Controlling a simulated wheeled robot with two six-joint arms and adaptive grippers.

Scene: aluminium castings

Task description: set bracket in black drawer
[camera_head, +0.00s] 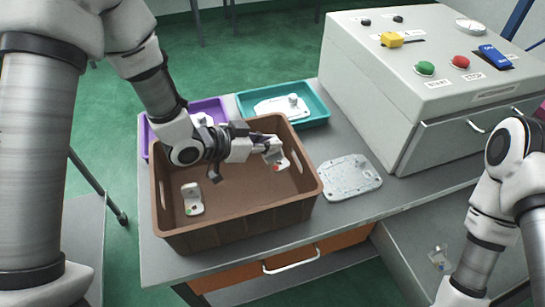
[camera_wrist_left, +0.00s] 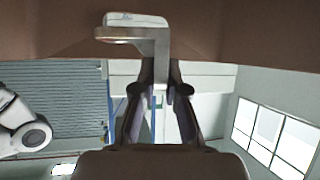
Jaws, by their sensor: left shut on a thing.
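A light-grey angled bracket (camera_head: 275,158) with a red mark is held at the right side of the brown crate (camera_head: 230,232). My left gripper (camera_head: 262,146) is shut on it, reaching over the crate from the left. The bracket also shows in the left wrist view (camera_wrist_left: 140,35) at the fingertips. A second bracket (camera_head: 192,199) with coloured marks lies on the crate floor at left. My right gripper is outside the views.
A purple tray (camera_head: 152,128) and a teal tray (camera_head: 318,112) with a pale part stand behind the crate. A flat pale casting (camera_head: 349,177) lies right of it. The control cabinet (camera_head: 380,90) stands at the right rear. A small part (camera_head: 438,258) lies on the lower grey surface.

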